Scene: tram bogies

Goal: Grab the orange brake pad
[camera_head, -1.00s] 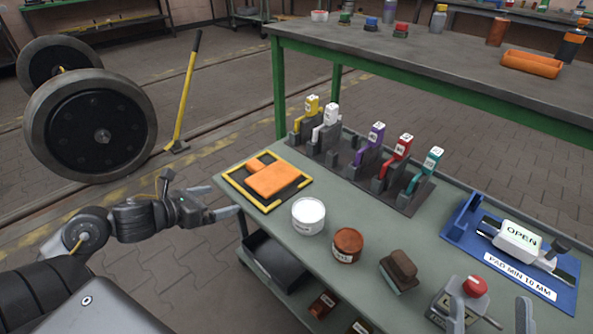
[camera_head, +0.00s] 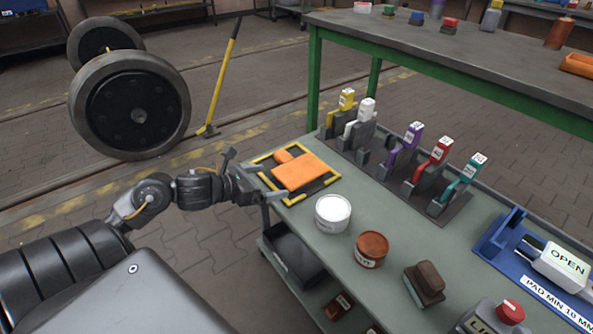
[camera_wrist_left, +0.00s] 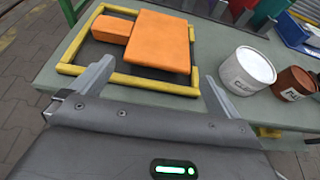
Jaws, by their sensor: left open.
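The orange brake pad (camera_head: 301,175) lies flat on a dark mat with a yellow border (camera_head: 327,181) at the left end of the green-grey bench. It has a large block and a smaller tab; in the left wrist view the orange pad (camera_wrist_left: 158,41) is just ahead of the fingers. My left gripper (camera_head: 268,188) is at the bench's left edge, beside the mat's near side. In the left wrist view my left gripper (camera_wrist_left: 152,82) is open and empty, its two fingers spread on either side of the pad's near side. My right gripper is not in view.
A white tin (camera_head: 333,214) and a brown tin (camera_head: 370,250) stand right of the mat. A rack (camera_head: 440,205) with several coloured handles stands behind. A brown-topped block (camera_head: 427,282) and a blue tray (camera_head: 495,233) are further right. A wheelset (camera_head: 138,110) stands at left.

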